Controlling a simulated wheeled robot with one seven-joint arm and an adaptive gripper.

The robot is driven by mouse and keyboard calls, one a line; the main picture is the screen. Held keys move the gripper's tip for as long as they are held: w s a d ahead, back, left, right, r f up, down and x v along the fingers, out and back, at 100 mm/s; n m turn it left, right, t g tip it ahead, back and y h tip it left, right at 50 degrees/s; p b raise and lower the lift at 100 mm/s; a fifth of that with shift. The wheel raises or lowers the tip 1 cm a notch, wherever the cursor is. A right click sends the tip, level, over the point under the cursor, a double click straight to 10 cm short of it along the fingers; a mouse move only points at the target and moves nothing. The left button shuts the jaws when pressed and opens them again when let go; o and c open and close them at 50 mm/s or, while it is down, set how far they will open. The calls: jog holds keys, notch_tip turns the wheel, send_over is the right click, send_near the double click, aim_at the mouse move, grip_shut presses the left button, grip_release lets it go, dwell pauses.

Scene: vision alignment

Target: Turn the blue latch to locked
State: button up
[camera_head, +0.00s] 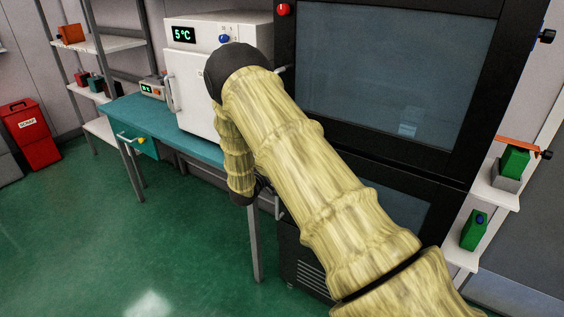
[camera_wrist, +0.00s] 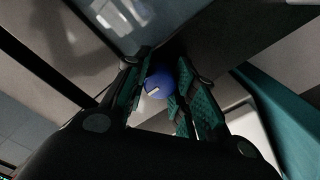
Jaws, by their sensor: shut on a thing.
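In the wrist view a round blue latch knob (camera_wrist: 157,84) with a small pale mark sits between the two teal-padded fingers of my gripper (camera_wrist: 164,72). The fingers are closed on its sides. The knob is against a dark surface, and its base is hidden by the fingers. In the head view my yellow-sleeved arm covers this spot, so neither the held knob nor the fingertips show clearly. I cannot tell the latch's turned position.
A tall black cabinet (camera_head: 480,95) with glass doors stands behind my arm. A white unit (camera_head: 190,90) with a blue knob (camera_head: 224,38) stands on a teal bench (camera_head: 120,110). Small shelves (camera_head: 487,187) are at the right. Green floor (camera_head: 80,230) at left is clear.

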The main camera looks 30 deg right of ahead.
jog(key=o, duration=1.1)
jog(key=shift+c, duration=0.2)
jog(key=v, duration=1.2)
jog(key=shift+f, duration=0.1)
